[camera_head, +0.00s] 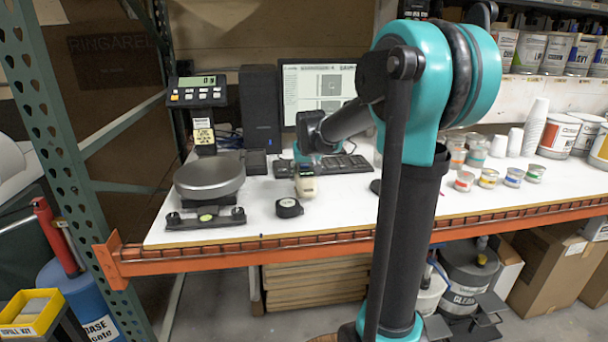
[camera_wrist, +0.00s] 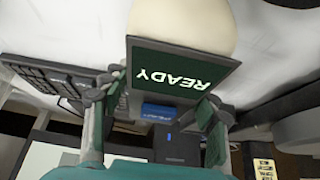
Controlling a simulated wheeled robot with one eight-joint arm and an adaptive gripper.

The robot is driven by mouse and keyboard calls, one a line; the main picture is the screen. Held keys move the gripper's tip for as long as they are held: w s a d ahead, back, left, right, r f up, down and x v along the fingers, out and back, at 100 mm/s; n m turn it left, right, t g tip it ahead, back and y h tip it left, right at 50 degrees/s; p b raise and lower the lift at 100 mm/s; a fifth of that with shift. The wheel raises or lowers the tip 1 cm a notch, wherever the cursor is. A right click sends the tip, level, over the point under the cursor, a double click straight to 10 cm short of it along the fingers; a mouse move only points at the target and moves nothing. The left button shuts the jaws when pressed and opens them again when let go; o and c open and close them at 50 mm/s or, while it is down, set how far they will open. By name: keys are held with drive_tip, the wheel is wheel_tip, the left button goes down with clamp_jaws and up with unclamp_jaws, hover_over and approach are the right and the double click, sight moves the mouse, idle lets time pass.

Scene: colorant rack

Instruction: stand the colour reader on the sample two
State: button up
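The colour reader (camera_head: 307,187) is a small cream device with a dark screen, on the white bench left of my arm. In the wrist view its screen (camera_wrist: 178,72) reads "READY", upside down. My gripper (camera_head: 305,163) is directly above it, in front of the keyboard. In the wrist view my gripper's fingers (camera_wrist: 158,92) stand apart, near the screen's lower edge, with background showing between them; contact is unclear. Small sample tins stand right of my arm, with red (camera_head: 464,181), yellow (camera_head: 488,178), blue (camera_head: 512,177) and green (camera_head: 535,174) bands. Their numbers are unreadable here.
A round-topped scale (camera_head: 210,176) stands at left. The keyboard (camera_head: 347,165) and monitor (camera_head: 318,92) are behind. Jars (camera_head: 476,152), paper cups (camera_head: 535,124) and paint cans (camera_head: 558,135) stand behind the tins.

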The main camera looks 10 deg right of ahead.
drive_tip(key=shift+o, duration=1)
drive_tip(key=shift+r, duration=0.1)
drive_tip(key=v, duration=1.2)
drive_tip(key=shift+r, duration=0.1)
